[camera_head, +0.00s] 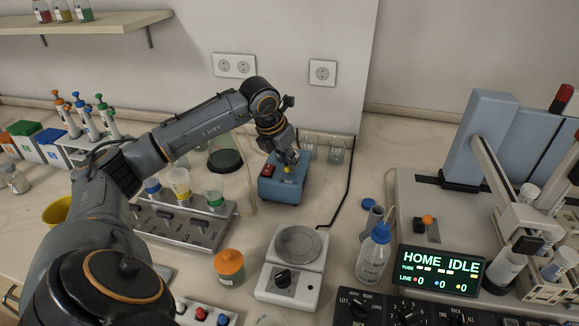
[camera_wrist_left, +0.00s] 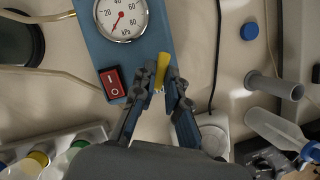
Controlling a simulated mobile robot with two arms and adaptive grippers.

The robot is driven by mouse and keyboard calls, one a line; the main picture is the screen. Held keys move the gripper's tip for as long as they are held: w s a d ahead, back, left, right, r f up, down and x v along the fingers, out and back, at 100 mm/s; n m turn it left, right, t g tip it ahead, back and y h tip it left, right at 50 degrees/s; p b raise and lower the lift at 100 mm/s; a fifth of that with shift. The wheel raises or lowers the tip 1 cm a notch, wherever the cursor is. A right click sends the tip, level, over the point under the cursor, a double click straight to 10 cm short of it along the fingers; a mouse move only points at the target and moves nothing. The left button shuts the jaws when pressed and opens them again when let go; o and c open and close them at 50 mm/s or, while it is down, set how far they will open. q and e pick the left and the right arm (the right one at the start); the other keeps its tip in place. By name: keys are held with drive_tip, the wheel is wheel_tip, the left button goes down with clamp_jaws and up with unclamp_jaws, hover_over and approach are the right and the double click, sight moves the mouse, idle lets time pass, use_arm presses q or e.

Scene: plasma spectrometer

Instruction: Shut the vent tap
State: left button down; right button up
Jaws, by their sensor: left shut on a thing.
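The vent tap is a small yellow lever (camera_wrist_left: 162,68) on the blue pump box (camera_head: 281,190); it also shows in the head view (camera_head: 288,168), partly covered by my gripper. In the wrist view the lever points up the picture, slightly tilted, along the edge of the box (camera_wrist_left: 95,45). My left gripper (camera_head: 288,158) reaches down over the box. In the wrist view its two fingertips (camera_wrist_left: 161,84) are closed on the lever's near end, one on each side. The tap's base is hard to make out. My right gripper is not in view.
The box carries a pressure gauge (camera_wrist_left: 121,18) and a red switch (camera_wrist_left: 112,82). A balance (camera_head: 297,247), orange-lidded jar (camera_head: 229,267) and wash bottle (camera_head: 374,255) stand in front.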

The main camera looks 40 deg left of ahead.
use_arm(q)
drive_tip(key=shift+a+m+h, duration=0.15)
drive_tip(key=shift+m+h, duration=0.25)
drive_tip(key=shift+m, duration=0.6)
drive_tip(key=m+h, duration=0.1)
drive_tip(key=m, duration=0.1)
drive_tip(key=shift+w+a+r+m, duration=0.1)
drive_tip(key=shift+m, duration=0.2)
drive_tip(key=m+g+h, duration=0.1)
drive_tip(key=m, duration=0.2)
drive_tip(key=shift+w+a+m+p, duration=0.1)
drive_tip(key=shift+a+m+p, duration=0.05)
drive_tip(key=shift+m+p, duration=0.15)
drive_tip(key=shift+w+m+g+h+p, duration=0.1)
drive_tip(key=shift+m+g+h+p, duration=0.45)
drive_tip(key=shift+m, duration=1.35)
drive_tip(key=c, duration=1.4)
unclamp_jaws()
drive_tip(key=shift+o, duration=0.2)
drive_tip(key=shift+a, duration=0.1)
